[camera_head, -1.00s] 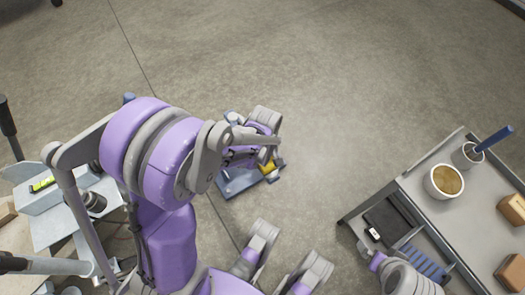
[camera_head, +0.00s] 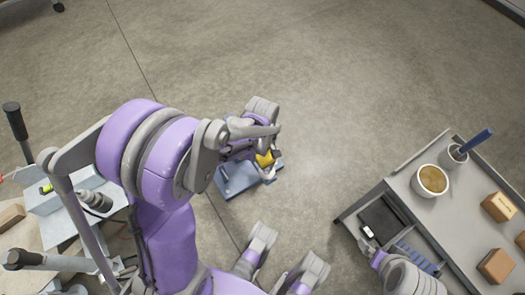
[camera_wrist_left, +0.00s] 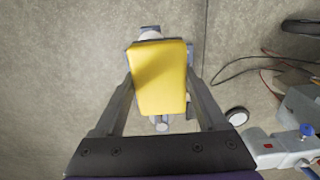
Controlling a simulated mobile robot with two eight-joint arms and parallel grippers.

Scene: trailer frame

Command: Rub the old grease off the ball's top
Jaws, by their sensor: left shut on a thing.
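My left gripper (camera_head: 266,148) is shut on a yellow block (camera_wrist_left: 160,80), whose material I cannot tell. In the left wrist view its two fingers press the block's sides. The block (camera_head: 265,159) also shows in the head view, over a blue-grey plate (camera_head: 236,180) low near the floor. I cannot make out the ball or its grease; the block and my left arm cover that area. Whether the block touches anything beneath it is unclear. My right gripper (camera_head: 371,252) is beside the cart's lower shelf, and its jaws are too small to read.
A grey cart (camera_head: 420,215) at the right holds a cup of tan stuff (camera_head: 432,181), a pot with a blue handle (camera_head: 480,139) and brown boxes (camera_head: 496,266). Metal trailer parts (camera_head: 60,220) stand at the left. Cables (camera_wrist_left: 245,68) lie on the floor. The upper middle floor is clear.

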